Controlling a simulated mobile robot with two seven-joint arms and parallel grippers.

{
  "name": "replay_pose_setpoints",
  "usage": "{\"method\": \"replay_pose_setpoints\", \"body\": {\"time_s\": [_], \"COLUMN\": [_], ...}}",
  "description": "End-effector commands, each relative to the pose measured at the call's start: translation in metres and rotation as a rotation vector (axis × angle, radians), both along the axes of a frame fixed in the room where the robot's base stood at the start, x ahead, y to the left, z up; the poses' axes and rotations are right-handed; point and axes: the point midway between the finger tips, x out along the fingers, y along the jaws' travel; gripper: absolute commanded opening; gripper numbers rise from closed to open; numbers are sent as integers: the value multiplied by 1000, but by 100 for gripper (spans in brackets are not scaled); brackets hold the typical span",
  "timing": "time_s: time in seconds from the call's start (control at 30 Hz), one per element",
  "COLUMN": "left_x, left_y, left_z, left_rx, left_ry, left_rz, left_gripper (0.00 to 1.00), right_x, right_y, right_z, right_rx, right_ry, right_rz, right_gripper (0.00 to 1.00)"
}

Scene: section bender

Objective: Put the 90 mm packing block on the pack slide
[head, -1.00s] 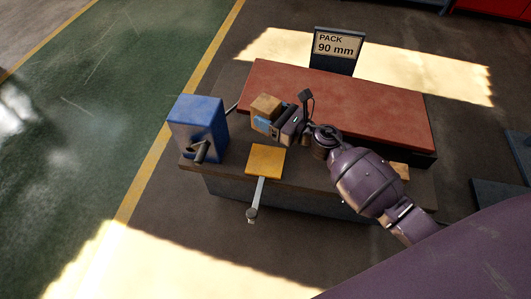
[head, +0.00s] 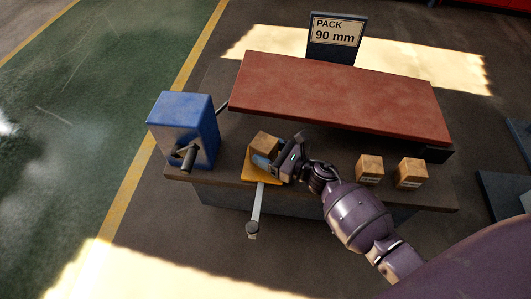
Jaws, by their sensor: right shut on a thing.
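A wooden packing block (head: 265,144) is in my right gripper (head: 268,160), whose bluish fingertips are shut on it. The block is at the yellow plate with a handle rod, which I take for the pack slide (head: 249,168). It covers much of the plate in the picture; I cannot tell whether it touches the plate or is just above. Part of the block is hidden by the gripper, and no size marking on it can be read. My left gripper is not in view.
Two more wooden blocks, one (head: 370,168) and another (head: 411,172), stand on the bench to the right. A blue box with a crank (head: 183,128) is at left. A red slab (head: 335,93) lies behind. A sign (head: 336,36) reads "PACK 90 mm".

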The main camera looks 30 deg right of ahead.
Motion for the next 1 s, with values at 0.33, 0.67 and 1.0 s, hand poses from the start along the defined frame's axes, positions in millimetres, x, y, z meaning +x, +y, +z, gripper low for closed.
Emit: {"method": "replay_pose_setpoints", "body": {"time_s": [0.33,0.67,1.0], "left_x": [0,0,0], "left_y": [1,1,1], "left_z": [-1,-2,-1], "left_rx": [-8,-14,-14], "left_ry": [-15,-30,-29], "left_rz": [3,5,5], "left_gripper": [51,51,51], "right_x": [1,0,0], "right_y": [0,0,0], "right_z": [-10,-15,-14], "right_rx": [0,-1,0], "right_ry": [-4,-1,-1], "right_rz": [-1,-1,-1], "right_gripper": [36,77,89]}}
